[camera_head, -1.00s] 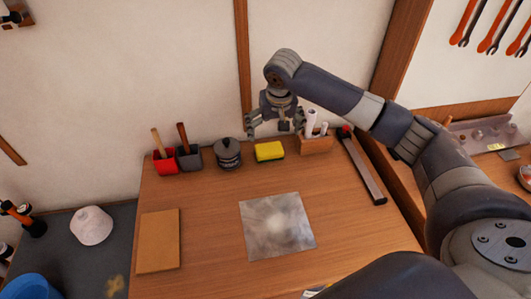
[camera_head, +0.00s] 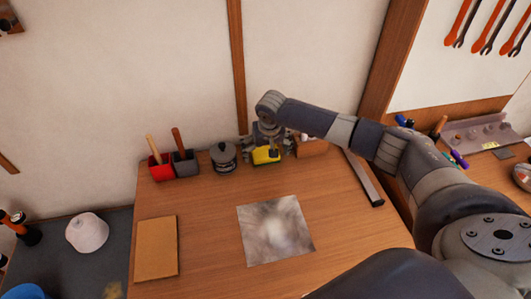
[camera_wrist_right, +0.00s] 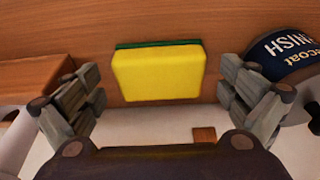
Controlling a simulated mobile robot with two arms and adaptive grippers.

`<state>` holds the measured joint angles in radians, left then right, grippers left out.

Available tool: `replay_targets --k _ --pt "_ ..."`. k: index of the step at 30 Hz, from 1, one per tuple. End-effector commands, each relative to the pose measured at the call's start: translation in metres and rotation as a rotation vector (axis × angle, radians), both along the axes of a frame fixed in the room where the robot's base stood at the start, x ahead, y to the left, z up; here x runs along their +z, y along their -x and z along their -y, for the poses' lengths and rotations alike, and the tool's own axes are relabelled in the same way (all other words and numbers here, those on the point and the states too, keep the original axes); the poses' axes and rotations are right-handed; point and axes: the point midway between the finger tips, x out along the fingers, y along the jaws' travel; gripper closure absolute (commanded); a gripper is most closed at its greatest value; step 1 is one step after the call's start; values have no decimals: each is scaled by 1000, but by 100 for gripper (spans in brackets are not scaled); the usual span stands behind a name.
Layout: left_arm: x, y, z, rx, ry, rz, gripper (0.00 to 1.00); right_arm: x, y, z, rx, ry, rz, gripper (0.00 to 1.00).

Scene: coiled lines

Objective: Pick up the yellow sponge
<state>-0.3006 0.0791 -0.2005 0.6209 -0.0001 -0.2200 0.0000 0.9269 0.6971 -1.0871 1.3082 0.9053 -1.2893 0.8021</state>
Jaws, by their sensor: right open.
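The yellow sponge (camera_head: 266,155) with a dark green layer sits on the wooden table near its back edge. In the right wrist view the sponge (camera_wrist_right: 158,72) lies between the two spread fingers, with wood visible on both sides of it. My right gripper (camera_head: 267,146) is just above and around the sponge in the head view, partly hiding it. It is open in the wrist view (camera_wrist_right: 163,92) and does not appear to touch the sponge. My left gripper is not in view.
A dark lidded tin (camera_head: 223,157) stands left of the sponge; its varnish label (camera_wrist_right: 290,50) shows near one finger. A wooden holder (camera_head: 312,147) stands close on the right. Red and grey cups (camera_head: 161,168) are farther left. A metal sheet (camera_head: 275,230) lies in front.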

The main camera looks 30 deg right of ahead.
Motion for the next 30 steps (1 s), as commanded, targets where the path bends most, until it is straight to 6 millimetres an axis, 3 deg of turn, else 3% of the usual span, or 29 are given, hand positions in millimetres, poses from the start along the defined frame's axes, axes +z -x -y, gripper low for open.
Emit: replay_targets --k 9,15,30 --pt "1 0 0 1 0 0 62 -7 -2 1 0 0 1 2" --pt "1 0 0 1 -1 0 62 -6 -2 1 0 0 1 40" --pt "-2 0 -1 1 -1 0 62 -2 -2 1 0 0 1 42"
